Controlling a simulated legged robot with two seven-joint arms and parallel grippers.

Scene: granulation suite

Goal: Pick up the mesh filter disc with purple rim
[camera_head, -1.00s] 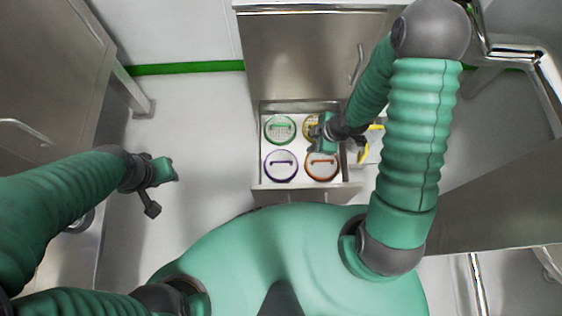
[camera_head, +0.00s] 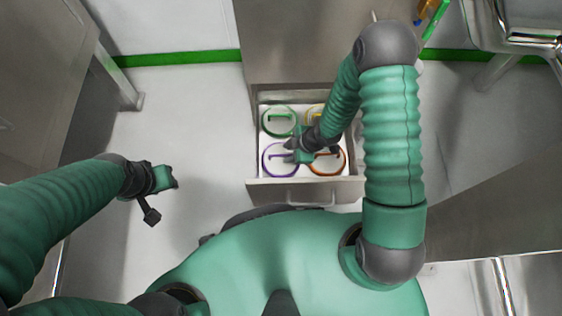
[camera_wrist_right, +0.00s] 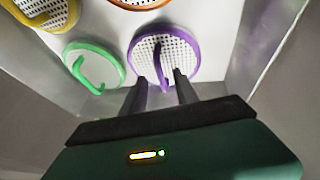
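The mesh filter disc with purple rim (camera_head: 269,164) lies in the front left of an open drawer in the head view. In the right wrist view, the purple-rimmed disc (camera_wrist_right: 179,48) shows white mesh and an upright purple handle. My right gripper (camera_head: 290,151) hangs over this disc and hides part of it. In the right wrist view, my right gripper (camera_wrist_right: 161,76) has its fingers apart, with the purple handle showing between and beyond the tips; contact cannot be told. My left gripper (camera_head: 168,178) is away left of the drawer, over the floor; its fingers are too small to judge.
The green-rimmed disc (camera_head: 279,122), yellow-rimmed disc (camera_head: 313,112) and orange-rimmed disc (camera_head: 328,167) share the drawer (camera_head: 262,191). The drawer's side walls stand close around the discs. Clear floor (camera_head: 190,130) lies to the left.

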